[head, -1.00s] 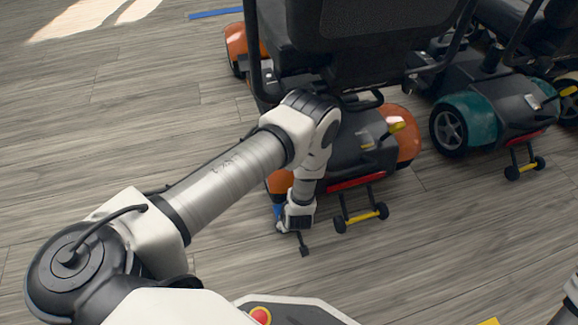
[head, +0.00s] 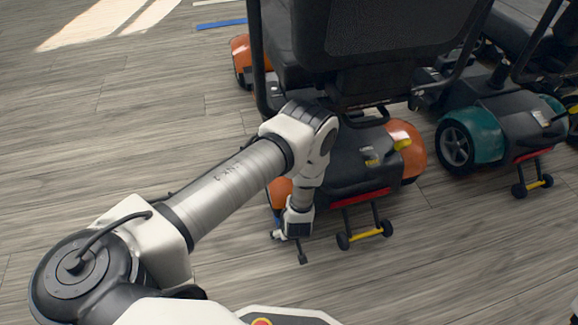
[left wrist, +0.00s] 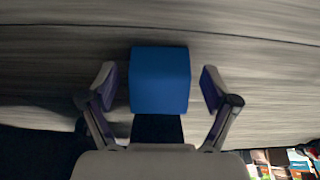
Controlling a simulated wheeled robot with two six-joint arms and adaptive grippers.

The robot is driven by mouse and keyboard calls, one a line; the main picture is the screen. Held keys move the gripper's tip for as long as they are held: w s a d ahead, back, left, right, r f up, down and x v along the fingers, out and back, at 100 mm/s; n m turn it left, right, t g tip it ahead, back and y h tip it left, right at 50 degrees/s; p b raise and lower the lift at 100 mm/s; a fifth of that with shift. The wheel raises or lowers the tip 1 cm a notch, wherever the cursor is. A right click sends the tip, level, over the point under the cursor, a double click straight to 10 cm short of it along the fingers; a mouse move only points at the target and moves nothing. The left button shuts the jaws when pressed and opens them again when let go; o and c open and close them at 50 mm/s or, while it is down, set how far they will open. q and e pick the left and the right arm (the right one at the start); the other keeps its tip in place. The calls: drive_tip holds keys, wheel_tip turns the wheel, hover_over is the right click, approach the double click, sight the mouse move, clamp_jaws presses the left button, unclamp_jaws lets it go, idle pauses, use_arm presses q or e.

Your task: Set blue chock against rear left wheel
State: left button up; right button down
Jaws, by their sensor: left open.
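The blue chock (left wrist: 160,80) shows in the left wrist view between the two fingers, with a gap on each side. In the head view only a sliver of blue shows beside my left gripper (head: 289,247), which is low near the floor, open, at the rear left corner of the orange scooter (head: 350,165). The rear left wheel is mostly hidden behind my arm; part of its orange fender (head: 279,190) shows. I cannot tell whether the chock touches the wheel. My right gripper is out of view.
The scooter's anti-tip bar with small wheels (head: 366,235) sticks out just right of my gripper. A teal scooter (head: 490,130) stands to the right. Blue floor tape (head: 221,24) lies at the back. The plank floor to the left is clear.

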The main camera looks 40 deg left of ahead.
use_arm(q)
drive_tip(key=shift+w+a+r, duration=0.2)
drive_tip(key=shift+w+r, duration=0.05)
drive_tip(key=shift+w, duration=0.2)
drive_tip(key=v, duration=1.1)
drive_tip(key=shift+s+d+r, duration=0.2)
drive_tip(key=shift+s+d, duration=0.15)
drive_tip(key=shift+s, duration=0.15)
